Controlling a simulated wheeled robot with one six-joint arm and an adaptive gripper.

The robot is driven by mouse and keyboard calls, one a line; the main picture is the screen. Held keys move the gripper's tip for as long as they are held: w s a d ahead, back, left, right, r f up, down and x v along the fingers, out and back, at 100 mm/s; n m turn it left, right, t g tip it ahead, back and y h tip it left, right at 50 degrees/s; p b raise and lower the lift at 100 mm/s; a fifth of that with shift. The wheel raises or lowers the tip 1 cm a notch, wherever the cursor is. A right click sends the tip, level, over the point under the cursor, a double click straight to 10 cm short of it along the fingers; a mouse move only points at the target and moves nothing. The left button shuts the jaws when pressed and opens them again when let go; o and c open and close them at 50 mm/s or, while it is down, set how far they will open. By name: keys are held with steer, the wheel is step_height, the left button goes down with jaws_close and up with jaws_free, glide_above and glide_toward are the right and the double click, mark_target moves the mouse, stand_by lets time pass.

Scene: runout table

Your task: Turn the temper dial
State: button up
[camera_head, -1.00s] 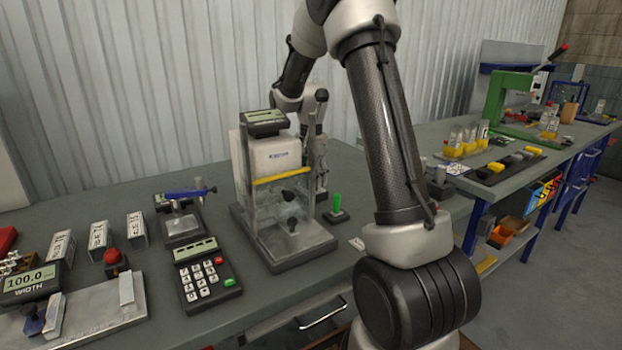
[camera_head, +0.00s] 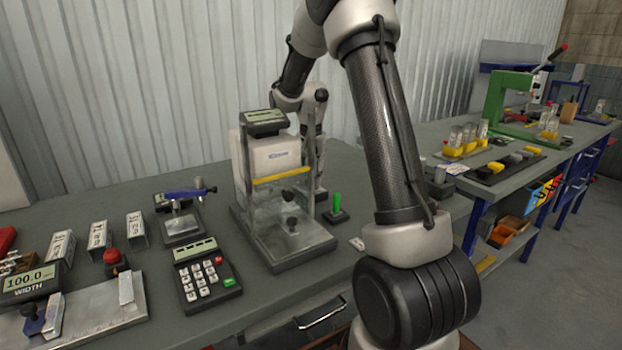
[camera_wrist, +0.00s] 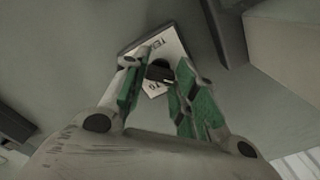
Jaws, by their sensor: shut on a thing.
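The temper dial (camera_wrist: 158,70) is a small black knob on a pale plate (camera_wrist: 168,42) in the wrist view. The plate carries dark lettering that begins "TE"; the rest is covered by my fingers. My gripper (camera_wrist: 160,80) has green-padded fingers, one on each side of the knob, and is shut on it. The knob's pointer and setting cannot be read.
A green post on a black base (camera_head: 336,210) stands right of the tester. A keypad (camera_head: 206,275) and a metal fixture (camera_head: 183,228) stand to its left. In the wrist view, boxy bodies (camera_wrist: 285,40) stand close at the upper right.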

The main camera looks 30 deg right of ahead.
steer(key=o, duration=1)
step_height(320, 180, up, 12)
stand_by(0.6)
